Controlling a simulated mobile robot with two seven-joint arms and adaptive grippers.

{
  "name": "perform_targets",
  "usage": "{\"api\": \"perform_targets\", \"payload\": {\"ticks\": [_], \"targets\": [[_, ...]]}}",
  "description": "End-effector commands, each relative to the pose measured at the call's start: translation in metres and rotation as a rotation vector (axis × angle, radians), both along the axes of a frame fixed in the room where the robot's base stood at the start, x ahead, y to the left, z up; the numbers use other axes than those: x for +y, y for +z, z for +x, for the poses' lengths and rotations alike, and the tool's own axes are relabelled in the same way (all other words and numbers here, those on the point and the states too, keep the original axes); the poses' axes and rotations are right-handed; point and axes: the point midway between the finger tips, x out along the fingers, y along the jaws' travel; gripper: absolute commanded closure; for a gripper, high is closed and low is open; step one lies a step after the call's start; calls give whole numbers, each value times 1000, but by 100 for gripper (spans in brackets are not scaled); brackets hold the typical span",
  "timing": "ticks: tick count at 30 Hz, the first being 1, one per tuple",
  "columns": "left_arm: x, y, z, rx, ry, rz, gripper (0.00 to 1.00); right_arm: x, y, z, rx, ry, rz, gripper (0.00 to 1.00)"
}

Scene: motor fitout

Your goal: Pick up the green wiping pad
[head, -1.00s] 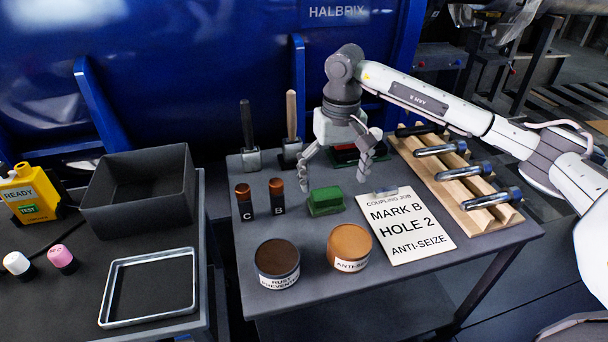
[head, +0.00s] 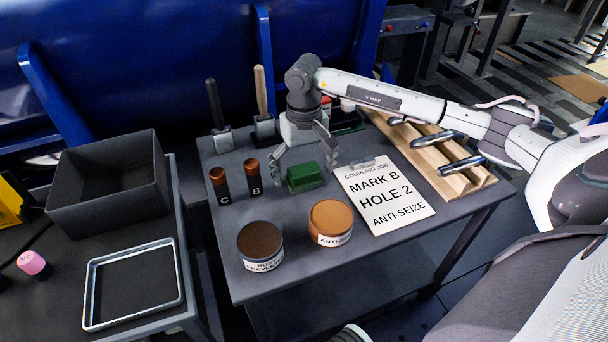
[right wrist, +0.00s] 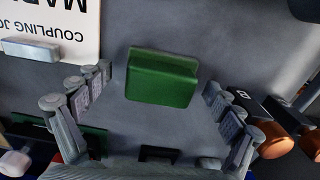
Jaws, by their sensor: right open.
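The green wiping pad (head: 304,177) lies on the grey table (head: 285,281), between the two small bottles and the job sheet. In the right wrist view the pad (right wrist: 162,80) sits between and a little beyond the open fingers, with room on both sides. My right gripper (head: 304,172) is open and empty, pointing down just behind the pad, with one finger to each side of it. In the right wrist view the right gripper (right wrist: 158,90) shows both fingers spread apart. My left gripper is not in view.
Bottles marked C (head: 220,185) and B (head: 252,179) stand left of the pad. Two round tins (head: 261,245) and (head: 331,222) stand in front. The job sheet (head: 385,197) and a wooden rack (head: 440,165) lie to the right.

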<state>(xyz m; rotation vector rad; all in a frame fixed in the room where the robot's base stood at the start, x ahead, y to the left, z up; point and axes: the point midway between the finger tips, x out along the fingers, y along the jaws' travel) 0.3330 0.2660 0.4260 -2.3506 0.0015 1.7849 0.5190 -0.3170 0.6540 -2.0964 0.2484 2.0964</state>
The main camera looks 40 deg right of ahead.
Motion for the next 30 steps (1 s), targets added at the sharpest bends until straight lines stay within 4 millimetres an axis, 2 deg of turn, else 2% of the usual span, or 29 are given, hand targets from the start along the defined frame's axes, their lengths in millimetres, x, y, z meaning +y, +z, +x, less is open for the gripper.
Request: {"api": "perform_targets", "payload": {"ticks": [3, 16, 25, 30], "targets": [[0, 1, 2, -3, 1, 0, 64, 0, 0, 0, 0, 0, 0, 9], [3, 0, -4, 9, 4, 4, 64, 0, 1, 0, 0, 0, 0, 61], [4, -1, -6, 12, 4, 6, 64, 0, 4, 0, -1, 0, 0, 61], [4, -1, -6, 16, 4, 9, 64, 0, 19, 1, -4, 0, 0, 61]]}}
